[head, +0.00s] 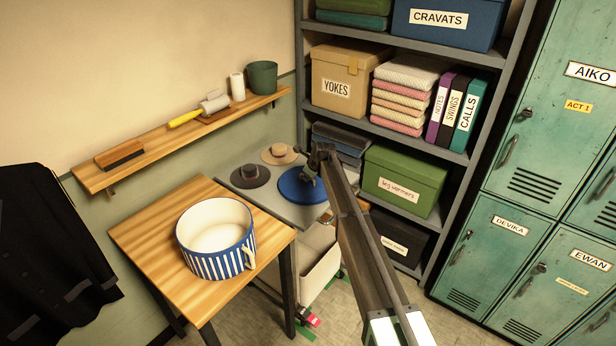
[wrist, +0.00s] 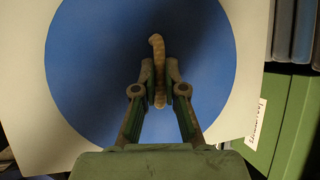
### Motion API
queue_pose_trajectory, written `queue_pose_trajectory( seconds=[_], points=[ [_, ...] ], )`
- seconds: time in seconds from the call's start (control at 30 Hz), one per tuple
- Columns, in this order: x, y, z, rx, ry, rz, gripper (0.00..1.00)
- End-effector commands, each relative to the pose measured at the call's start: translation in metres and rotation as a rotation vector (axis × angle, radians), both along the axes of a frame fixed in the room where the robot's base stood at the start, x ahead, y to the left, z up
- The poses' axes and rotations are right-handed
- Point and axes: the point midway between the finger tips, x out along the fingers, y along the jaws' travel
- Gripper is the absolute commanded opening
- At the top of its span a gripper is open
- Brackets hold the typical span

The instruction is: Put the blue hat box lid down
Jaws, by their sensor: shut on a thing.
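The blue hat box lid (head: 291,188) is a flat round disc over the pale top of a low stand (head: 222,190). In the wrist view the lid (wrist: 85,75) fills most of the picture, with a tan, rope-like handle (wrist: 157,45) rising at its middle. My gripper (wrist: 159,80) is shut on this handle; in the head view my gripper (head: 314,168) is above the lid. I cannot tell whether the lid touches the top or hangs just above it. The blue-and-white striped round box (head: 218,258) stands open on the wooden table.
A shelf unit with a green box (head: 403,178) is close on the right. A wooden wall shelf (head: 150,152) runs behind the table.

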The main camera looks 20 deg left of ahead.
Motion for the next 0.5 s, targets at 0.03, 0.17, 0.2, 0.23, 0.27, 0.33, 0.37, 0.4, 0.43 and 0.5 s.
queue_pose_trajectory(
  seconds=[0.03,0.17,0.2,0.23,0.27,0.33,0.37,0.4,0.43,0.5],
  points=[
    [0.0001,0.0000,-0.0022,0.000,0.000,0.000,0.00],
    [0.0000,0.0000,-0.0024,0.000,0.000,0.000,0.35],
    [0.0000,-0.0001,-0.0023,0.000,0.000,0.000,0.35],
    [0.0000,-0.0001,-0.0023,0.000,0.000,0.000,0.35],
    [0.0001,0.0000,-0.0022,0.000,0.000,0.000,0.35],
    [0.0000,0.0000,-0.0021,0.000,0.000,0.000,0.35],
    [0.0000,0.0000,-0.0021,0.000,0.000,0.000,0.35],
    [0.0000,-0.0001,-0.0020,0.000,0.000,0.000,0.35],
    [0.0000,0.0000,-0.0017,0.000,0.000,0.000,0.35],
    [0.0000,0.0000,0.0005,0.000,0.000,0.000,0.35]
  ],
)
